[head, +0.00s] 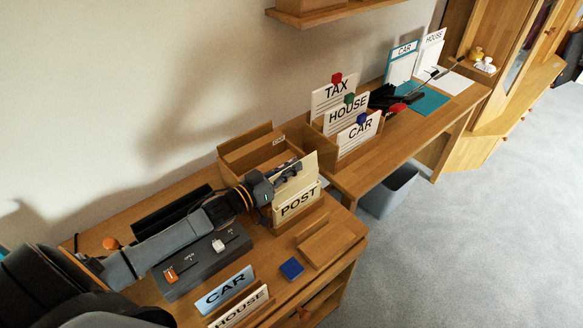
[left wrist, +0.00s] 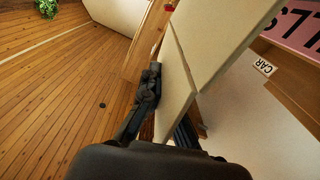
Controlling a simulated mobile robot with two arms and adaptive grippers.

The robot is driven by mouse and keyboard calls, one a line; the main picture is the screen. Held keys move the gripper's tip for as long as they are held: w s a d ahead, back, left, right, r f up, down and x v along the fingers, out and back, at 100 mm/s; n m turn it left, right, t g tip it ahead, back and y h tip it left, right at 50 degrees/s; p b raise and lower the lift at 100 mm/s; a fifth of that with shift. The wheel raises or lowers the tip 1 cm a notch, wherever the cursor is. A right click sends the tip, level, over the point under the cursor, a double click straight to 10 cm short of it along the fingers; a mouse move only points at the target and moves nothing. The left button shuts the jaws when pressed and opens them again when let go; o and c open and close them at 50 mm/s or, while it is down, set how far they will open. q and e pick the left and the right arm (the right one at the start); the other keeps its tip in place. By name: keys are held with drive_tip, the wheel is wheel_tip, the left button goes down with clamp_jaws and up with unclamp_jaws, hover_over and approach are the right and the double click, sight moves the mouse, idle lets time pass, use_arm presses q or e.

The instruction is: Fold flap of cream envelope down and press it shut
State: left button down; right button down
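The cream envelope (head: 301,174) stands upright in a cream holder marked POST (head: 299,204), its upper part showing above the holder. My left gripper (head: 291,170) reaches in from the left and is at the envelope's upper part. In the left wrist view the envelope (left wrist: 174,88) appears as two cream panels with a crease between them; the larger panel, which looks like the flap (left wrist: 218,38), slants up to the right. One finger of my left gripper (left wrist: 168,102) lies on the left of the envelope; the other is partly hidden behind it. Their grip is unclear. My right gripper is out of view.
A wooden box (head: 262,149) stands behind the envelope, close to my gripper. A blue block (head: 291,269) and a wooden tray (head: 327,243) lie in front. A dark switch panel (head: 201,262) sits beneath my left arm. CAR (head: 224,289) and HOUSE signs stand at the front edge.

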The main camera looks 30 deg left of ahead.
use_arm(q)
drive_tip(key=c, duration=1.6)
unclamp_jaws()
drive_tip(key=shift+s+a+f, duration=0.1)
drive_tip(key=shift+s+a, duration=0.1)
drive_tip(key=shift+s, duration=0.3)
drive_tip(key=v, duration=1.1)
drive_tip(key=shift+w, duration=0.1)
